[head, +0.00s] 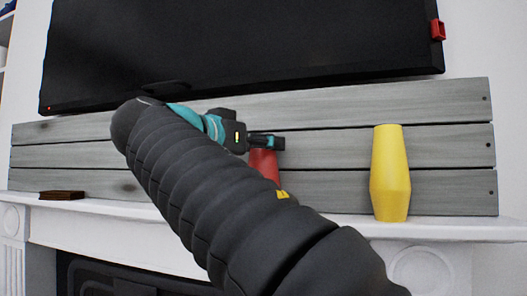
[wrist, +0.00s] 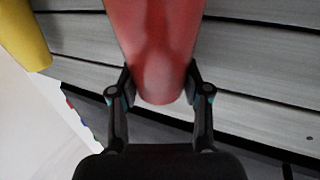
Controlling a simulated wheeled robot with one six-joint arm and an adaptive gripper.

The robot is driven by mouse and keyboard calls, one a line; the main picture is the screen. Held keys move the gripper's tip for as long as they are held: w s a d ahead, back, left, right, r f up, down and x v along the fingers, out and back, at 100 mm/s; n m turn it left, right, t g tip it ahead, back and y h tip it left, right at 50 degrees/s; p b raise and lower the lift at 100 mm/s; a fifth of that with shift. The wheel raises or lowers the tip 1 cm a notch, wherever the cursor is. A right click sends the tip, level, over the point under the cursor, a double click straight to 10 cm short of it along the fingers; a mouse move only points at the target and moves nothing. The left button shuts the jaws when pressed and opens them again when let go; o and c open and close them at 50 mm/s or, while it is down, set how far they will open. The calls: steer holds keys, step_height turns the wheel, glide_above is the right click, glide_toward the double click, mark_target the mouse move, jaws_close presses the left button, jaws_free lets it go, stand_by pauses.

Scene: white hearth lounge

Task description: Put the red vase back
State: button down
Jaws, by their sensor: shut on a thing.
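The red vase (head: 264,163) shows in the head view at the middle of the mantel, in front of the grey planks. My arm hides its lower part, so I cannot tell whether its base touches the mantel. My gripper (head: 266,143) is at the upper part of the vase. In the wrist view the red vase (wrist: 155,45) fills the top middle, and my gripper (wrist: 160,82) is shut on it, one finger on each side.
A yellow vase (head: 390,175) stands upright on the white mantel (head: 455,228), to the right. A small dark brown block (head: 62,195) lies at its left. A black television (head: 240,45) hangs above the planks. The mantel between the block and my arm looks clear.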

steer(key=shift+a+f, duration=0.1)
steer(key=shift+f, duration=0.05)
steer(key=shift+f, duration=0.1)
steer(key=c, duration=0.5)
jaws_free()
steer(key=shift+c, duration=0.2)
steer(key=v, duration=1.2)
